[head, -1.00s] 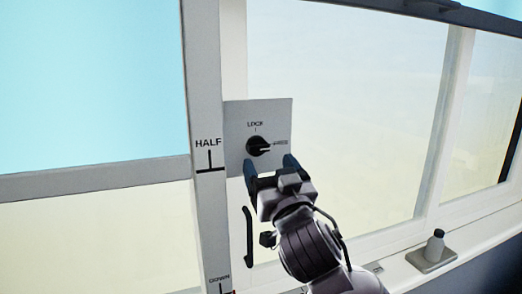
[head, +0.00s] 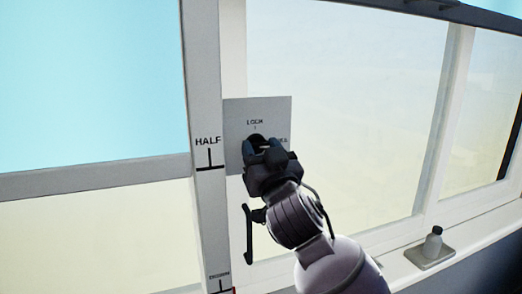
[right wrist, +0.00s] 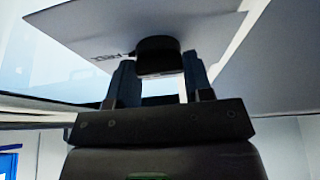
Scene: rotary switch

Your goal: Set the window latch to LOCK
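The window latch is a round black knob (head: 259,141) on a grey plate (head: 238,118) marked LOCK above it, with a second label at its right mostly covered by my gripper. My right gripper (head: 266,152) is at the knob with one finger on each side of it. In the right wrist view, the knob (right wrist: 158,55) sits between the two open finger tips (right wrist: 160,78); I cannot tell whether they touch it. My left gripper is not in view.
A black handle (head: 249,235) hangs below the plate, close to my right wrist. A post (head: 206,110) marked HALF and DOWN stands left of the plate.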

